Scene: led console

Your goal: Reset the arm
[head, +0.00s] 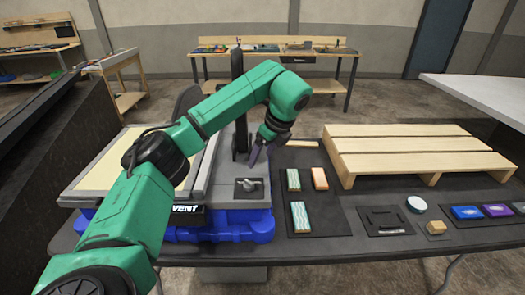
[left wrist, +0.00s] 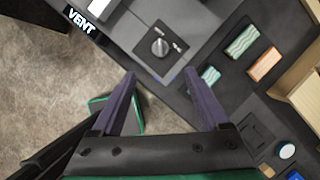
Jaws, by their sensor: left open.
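My left arm is green and comes in from the left in the head view, bent up over the console. My left gripper (head: 258,154) points down above the console (head: 228,163), near the rotary knob (head: 249,184). In the left wrist view, the two purple fingers of my left gripper (left wrist: 165,92) are spread apart with nothing between them. The knob (left wrist: 160,47) shows beyond the fingertips, apart from them. My right gripper is not in view.
A wooden pallet (head: 410,148) stands on the table at the right. Several patterned blocks lie on a dark mat (head: 325,215). A white round piece (head: 417,203) and a small tan block (head: 436,228) lie near the front edge. A workbench (head: 275,52) stands behind.

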